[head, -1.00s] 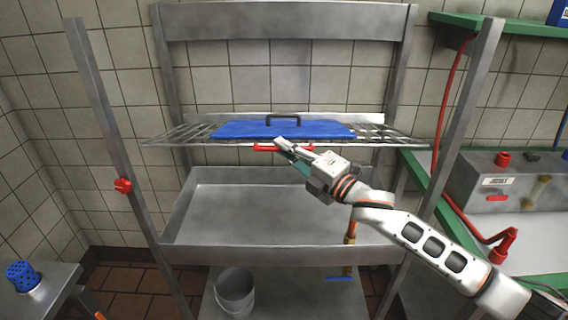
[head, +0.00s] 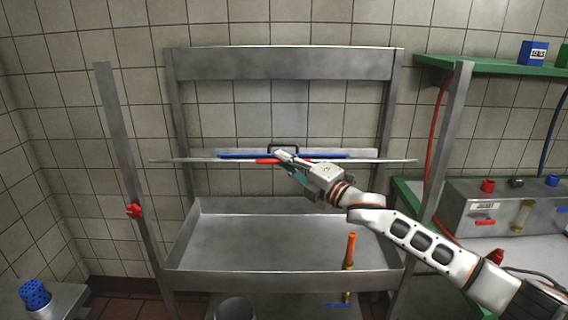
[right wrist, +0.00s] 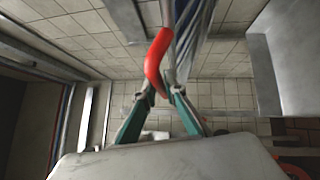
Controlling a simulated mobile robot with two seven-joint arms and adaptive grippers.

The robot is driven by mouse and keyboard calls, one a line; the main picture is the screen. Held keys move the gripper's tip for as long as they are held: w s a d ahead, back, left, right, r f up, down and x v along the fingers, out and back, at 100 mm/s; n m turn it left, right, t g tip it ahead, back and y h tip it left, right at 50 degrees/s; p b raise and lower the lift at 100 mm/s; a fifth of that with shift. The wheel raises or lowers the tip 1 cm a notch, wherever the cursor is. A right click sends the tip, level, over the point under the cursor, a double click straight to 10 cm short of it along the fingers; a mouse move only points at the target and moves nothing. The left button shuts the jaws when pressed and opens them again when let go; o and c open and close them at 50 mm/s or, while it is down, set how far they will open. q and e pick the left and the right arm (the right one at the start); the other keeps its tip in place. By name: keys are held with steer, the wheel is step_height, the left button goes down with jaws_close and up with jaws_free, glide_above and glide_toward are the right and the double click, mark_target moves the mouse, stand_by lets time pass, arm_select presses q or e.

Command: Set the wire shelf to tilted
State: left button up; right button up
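The wire shelf (head: 200,161) spans the steel frame above the deep basin and shows almost edge-on in the head view. A red handle (head: 266,161) is at the middle of its front edge. My right gripper (head: 283,155) is at that handle. In the right wrist view the red handle (right wrist: 156,62) lies between the fingertips (right wrist: 163,92), which look closed on it. A blue slab (head: 235,156) with a black handle (head: 284,148) lies on the shelf. My left gripper is not in view.
The steel basin (head: 215,280) is below the shelf. A red knob (head: 134,210) is on the left front post. An orange-topped tap (head: 349,250) stands at the basin's front right. A green-edged bench with a grey box (head: 465,205) is at the right.

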steer(key=shift+o, duration=1.4)
steer(key=shift+r, duration=0.5)
steer(key=shift+f, duration=0.3)
steer(key=shift+s, duration=0.1)
steer(key=shift+s+d+f, duration=0.15)
steer(key=shift+d, duration=0.05)
steer(key=v, duration=1.1)
steer(key=shift+s, duration=0.2)
